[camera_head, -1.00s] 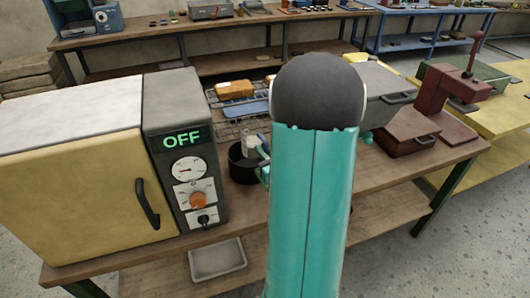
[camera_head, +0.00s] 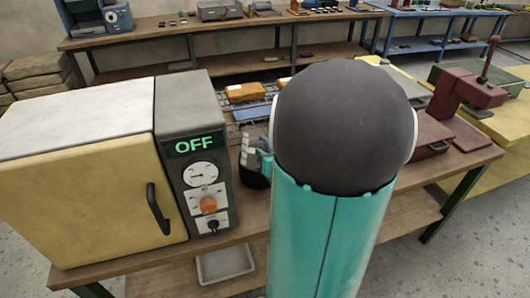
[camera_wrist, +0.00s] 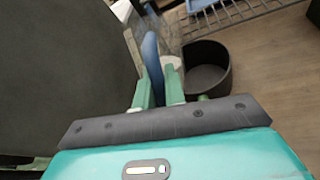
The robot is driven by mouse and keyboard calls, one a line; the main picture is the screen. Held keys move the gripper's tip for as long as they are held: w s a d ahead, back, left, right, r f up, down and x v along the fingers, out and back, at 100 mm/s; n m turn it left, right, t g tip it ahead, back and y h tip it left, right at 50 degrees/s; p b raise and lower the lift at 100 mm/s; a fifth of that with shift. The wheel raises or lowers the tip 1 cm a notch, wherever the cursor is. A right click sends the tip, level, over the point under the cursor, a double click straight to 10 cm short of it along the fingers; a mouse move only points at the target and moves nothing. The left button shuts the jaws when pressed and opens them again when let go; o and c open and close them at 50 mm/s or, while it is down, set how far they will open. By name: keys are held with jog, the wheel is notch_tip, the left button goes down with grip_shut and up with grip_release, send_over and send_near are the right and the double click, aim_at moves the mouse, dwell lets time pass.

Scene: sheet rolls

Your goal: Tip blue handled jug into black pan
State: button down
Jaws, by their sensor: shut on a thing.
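The jug has a blue handle (camera_wrist: 152,62) and a clear, greyish body (camera_head: 247,153). My gripper (camera_wrist: 159,88) is shut on the handle, with one finger on each side in the wrist view. The black pan (camera_wrist: 212,83) is round and deep, just right of the jug in the wrist view. In the head view the pan (camera_head: 254,181) stands on the bench beside the grey panel, and the jug shows at and above its rim. My arm hides part of the pan and the gripper there. I cannot tell the jug's exact tilt or whether it touches the pan.
A yellow oven (camera_head: 80,195) with a grey "OFF" panel (camera_head: 196,155) stands close on the left. A wire rack (camera_head: 236,133) with bread-like blocks (camera_head: 246,92) lies behind the pan. A dark red press (camera_head: 462,100) stands at the right.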

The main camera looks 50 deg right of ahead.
jog(key=w+d+r+m+g+y, duration=0.2)
jog(key=w+d+m+g+y, duration=0.2)
jog(key=d+m+g+y, duration=0.3)
jog(key=shift+m+g+y, duration=0.3)
jog(key=shift+g+y, duration=0.2)
jog(key=shift+y, duration=1.5)
